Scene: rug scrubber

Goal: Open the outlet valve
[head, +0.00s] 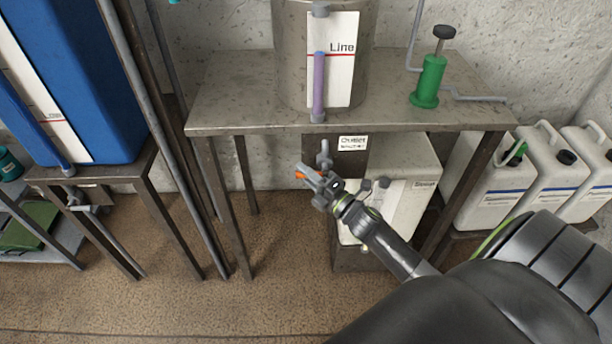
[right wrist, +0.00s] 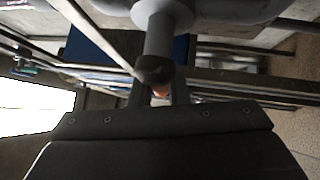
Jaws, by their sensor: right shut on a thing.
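The outlet valve (head: 325,152) is a grey fitting hanging below the front edge of the table, under the steel tank (head: 290,60). My right gripper (head: 312,178) is at the valve, just below its grey body, and is shut on the small orange handle (head: 301,174). The orange tip (right wrist: 161,93) also shows between the fingers in the right wrist view, below a grey pipe (right wrist: 160,38) with a dark end. The gripper hides part of the handle, so its exact angle is hard to tell. My left gripper is not in view.
The metal table (head: 235,105) carries a green hand pump (head: 429,82) and the tank with its purple sight tube (head: 319,85). A white box (head: 412,205) stands beneath. White canisters (head: 490,190) stand at right, a blue tank (head: 85,80) at left. The floor (head: 180,300) in front is clear.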

